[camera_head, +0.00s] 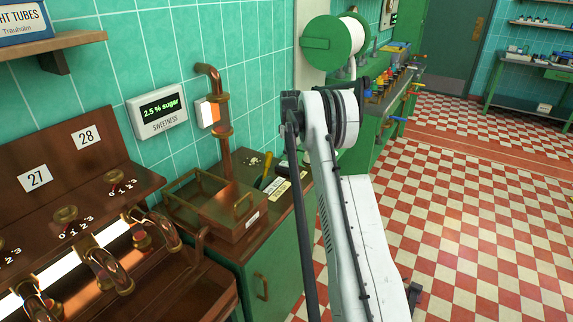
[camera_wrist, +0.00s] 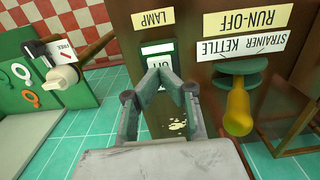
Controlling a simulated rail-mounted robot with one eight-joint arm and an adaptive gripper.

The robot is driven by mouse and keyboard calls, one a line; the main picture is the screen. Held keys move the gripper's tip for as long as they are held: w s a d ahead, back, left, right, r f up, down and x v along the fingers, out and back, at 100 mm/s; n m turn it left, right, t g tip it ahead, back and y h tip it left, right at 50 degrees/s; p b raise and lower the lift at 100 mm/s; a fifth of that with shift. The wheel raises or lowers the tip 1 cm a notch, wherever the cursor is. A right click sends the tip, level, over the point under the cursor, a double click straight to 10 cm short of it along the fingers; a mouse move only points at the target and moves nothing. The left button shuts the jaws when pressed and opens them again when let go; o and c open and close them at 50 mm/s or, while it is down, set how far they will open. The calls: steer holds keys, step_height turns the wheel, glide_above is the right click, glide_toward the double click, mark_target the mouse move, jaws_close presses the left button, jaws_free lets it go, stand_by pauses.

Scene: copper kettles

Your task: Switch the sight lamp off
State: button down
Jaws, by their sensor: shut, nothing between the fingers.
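The lamp switch (camera_wrist: 158,50) is a pale plate with a green part, beside the LAMP label (camera_wrist: 156,17), which reads upside down in the wrist view. Its lettering is partly hidden, so its setting is unclear. My gripper (camera_wrist: 166,75) is shut and empty, its fingertips overlapping the switch's near edge. I cannot tell whether they touch it. In the head view, a lit white panel (camera_head: 205,113), seemingly the sight lamp, glows beside the copper pipe's sight glass (camera_head: 222,115). The switch cannot be made out in the head view.
In the wrist view, a yellow-handled valve (camera_wrist: 237,105) stands right of my gripper, by the RUN-OFF label (camera_wrist: 247,20). A white knob (camera_wrist: 63,77) is at left. In the head view, a brown tray (camera_head: 235,212) stands on the green cabinet and the tiled floor (camera_head: 470,220) is open.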

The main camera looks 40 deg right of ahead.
mark_target(290, 164)
steer(key=shift+f+b, duration=0.95)
steer(key=shift+f, duration=0.45)
stand_by(1.0)
steer(key=shift+r, duration=0.15)
steer(key=shift+r+p, duration=0.95)
steer(key=shift+r, duration=2.45)
